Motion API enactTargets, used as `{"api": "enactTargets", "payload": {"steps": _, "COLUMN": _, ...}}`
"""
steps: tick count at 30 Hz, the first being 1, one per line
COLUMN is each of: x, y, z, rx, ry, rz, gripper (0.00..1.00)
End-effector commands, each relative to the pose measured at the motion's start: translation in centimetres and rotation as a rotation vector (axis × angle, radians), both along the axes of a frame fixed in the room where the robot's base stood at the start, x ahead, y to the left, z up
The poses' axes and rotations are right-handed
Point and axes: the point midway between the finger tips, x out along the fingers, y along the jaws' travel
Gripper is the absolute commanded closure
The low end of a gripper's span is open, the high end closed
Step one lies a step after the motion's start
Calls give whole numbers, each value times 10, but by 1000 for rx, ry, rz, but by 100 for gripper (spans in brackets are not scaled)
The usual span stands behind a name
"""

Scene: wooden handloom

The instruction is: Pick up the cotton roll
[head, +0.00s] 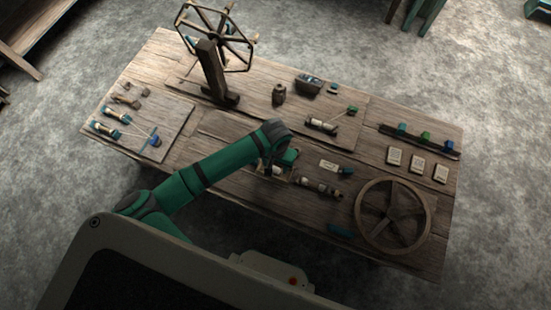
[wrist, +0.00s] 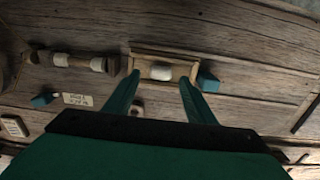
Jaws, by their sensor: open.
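The cotton roll (wrist: 161,72), a small whitish roll, lies in a shallow wooden tray (wrist: 150,52) at the top middle of the wrist view. My gripper (wrist: 160,80) is open, with one teal finger on each side of the roll in that picture. I cannot tell how far the fingertips are above the tray. In the head view my gripper (head: 277,166) is over the tray (head: 289,180) near the middle of the table, and the arm hides much of it, including the roll.
A spindle (head: 320,187) and label card (head: 328,167) lie right of the tray on the wooden table (head: 240,130). A teal block (wrist: 208,82) is beside the tray. A large wheel (head: 370,216) lies front right; a spoked reel (head: 212,60) stands at the back.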

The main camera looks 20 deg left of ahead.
Motion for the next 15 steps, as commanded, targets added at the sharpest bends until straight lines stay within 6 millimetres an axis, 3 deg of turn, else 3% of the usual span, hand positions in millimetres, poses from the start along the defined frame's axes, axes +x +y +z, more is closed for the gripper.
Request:
{"api": "enactTargets", "payload": {"steps": 7, "x": 3, "y": 3, "z": -34, "rx": 2, "ry": 2, "rz": 0, "gripper": 50}}
{"api": "enactTargets", "payload": {"steps": 15, "x": 3, "y": 2, "z": -42, "rx": 1, "ry": 1, "rz": 0, "gripper": 50}}
